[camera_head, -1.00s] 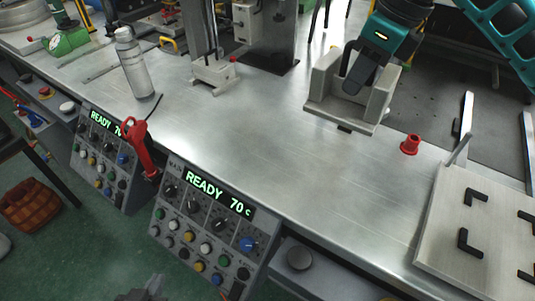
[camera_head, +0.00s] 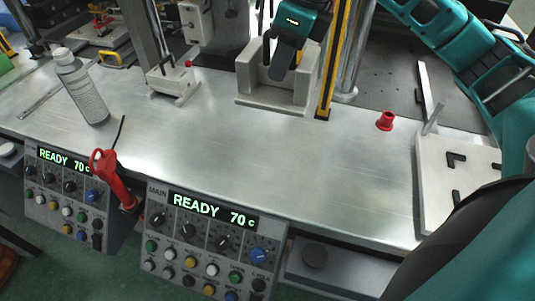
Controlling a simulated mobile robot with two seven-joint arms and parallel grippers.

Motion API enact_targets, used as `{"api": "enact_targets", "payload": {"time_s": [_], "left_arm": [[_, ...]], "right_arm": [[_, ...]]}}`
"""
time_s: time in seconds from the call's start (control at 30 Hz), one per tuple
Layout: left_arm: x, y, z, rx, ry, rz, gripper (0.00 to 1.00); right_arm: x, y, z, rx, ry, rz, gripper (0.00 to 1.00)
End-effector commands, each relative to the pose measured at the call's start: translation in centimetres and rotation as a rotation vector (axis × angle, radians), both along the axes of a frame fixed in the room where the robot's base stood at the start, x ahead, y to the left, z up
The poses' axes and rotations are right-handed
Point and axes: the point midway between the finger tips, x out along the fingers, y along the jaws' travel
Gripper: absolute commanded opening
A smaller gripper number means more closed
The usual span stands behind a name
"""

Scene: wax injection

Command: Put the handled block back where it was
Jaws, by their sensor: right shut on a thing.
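The handled block (camera_head: 245,77) is a pale grey piece with two upright walls on a flat base. It is at the back middle of the metal bench, close to the left of a yellow and black post. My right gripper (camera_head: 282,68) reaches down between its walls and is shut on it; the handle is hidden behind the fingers. The block looks upright, and I cannot tell if its base touches the bench. A pale plate (camera_head: 432,205) with black corner brackets lies at the right. My left gripper is not in view.
The yellow and black post (camera_head: 335,60) stands just right of the block. A red-handled tool (camera_head: 112,175) is at the front edge. The middle bench is clear.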

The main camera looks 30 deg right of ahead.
Motion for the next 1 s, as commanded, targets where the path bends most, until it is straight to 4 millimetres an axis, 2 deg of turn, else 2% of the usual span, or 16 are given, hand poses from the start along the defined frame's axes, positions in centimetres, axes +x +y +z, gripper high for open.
{"api": "enact_targets", "payload": {"time_s": [0.6, 0.73, 1.0], "left_arm": [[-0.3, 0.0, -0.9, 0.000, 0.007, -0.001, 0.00], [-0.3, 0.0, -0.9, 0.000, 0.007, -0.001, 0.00], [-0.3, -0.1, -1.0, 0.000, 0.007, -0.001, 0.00]], "right_arm": [[0.0, 0.0, -12.9, 0.001, 0.000, 0.000, 0.00], [0.0, 0.0, -14.5, 0.001, -0.002, 0.000, 0.00], [0.1, 0.0, -16.1, 0.001, -0.003, 0.000, 0.00]]}}
